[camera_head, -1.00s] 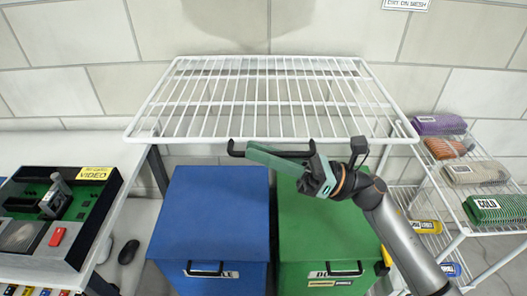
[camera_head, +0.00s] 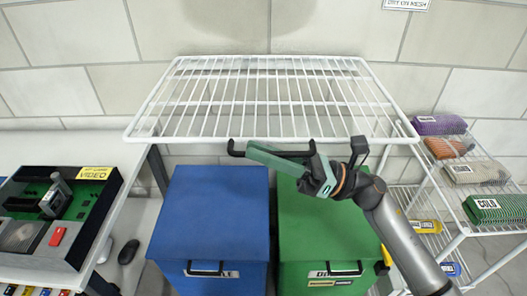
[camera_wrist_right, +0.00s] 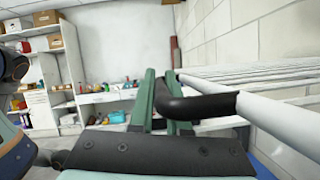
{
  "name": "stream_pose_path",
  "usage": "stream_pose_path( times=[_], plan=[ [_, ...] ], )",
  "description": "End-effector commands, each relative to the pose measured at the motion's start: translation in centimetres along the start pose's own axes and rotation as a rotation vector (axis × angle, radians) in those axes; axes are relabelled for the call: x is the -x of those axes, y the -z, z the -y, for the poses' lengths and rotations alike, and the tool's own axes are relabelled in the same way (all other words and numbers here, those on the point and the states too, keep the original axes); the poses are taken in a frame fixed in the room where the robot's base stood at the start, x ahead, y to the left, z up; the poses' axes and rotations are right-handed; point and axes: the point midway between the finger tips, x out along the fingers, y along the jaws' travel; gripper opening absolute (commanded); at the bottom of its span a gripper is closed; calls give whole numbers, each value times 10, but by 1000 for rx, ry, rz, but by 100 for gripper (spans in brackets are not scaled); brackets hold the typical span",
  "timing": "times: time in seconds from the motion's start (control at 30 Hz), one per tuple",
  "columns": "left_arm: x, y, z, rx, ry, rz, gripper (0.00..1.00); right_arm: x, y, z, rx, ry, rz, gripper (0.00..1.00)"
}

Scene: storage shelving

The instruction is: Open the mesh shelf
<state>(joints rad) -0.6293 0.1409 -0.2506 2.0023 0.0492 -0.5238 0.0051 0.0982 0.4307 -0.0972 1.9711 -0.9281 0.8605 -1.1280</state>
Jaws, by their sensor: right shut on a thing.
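The white mesh shelf (camera_head: 262,104) lies level against the wall in the head view, above the two bins. A black handle (camera_head: 236,149) hangs at its front edge. The handle also shows in the right wrist view (camera_wrist_right: 200,106). My right gripper (camera_head: 252,150) is at the handle, with its green fingers around the black bar. In the right wrist view its fingers (camera_wrist_right: 163,100) are shut on the handle, one on each side. Part of the handle is hidden behind the gripper. My left gripper is not in view.
A blue bin (camera_head: 212,215) and a green bin (camera_head: 328,225) stand below the shelf. A white rack (camera_head: 455,205) with folded cloths stands at the right. A table with a black open case (camera_head: 100,200) is at the left. Pale floor shows beside the blue bin.

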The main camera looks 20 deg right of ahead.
Motion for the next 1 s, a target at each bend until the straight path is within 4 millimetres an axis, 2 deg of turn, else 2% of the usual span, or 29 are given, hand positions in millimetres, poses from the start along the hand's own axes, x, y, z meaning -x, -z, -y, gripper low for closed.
stream_pose_path(
  times=[0.53, 0.7, 1.0],
  plan=[
    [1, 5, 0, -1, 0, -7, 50, -1, -2, -1, -3, 0, -3, 0],
    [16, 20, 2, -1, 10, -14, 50, -10, -24, -4, -40, 17, -3, 0],
    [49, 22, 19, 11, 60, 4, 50, -29, -70, -9, -142, 60, -1, 0]
  ],
)
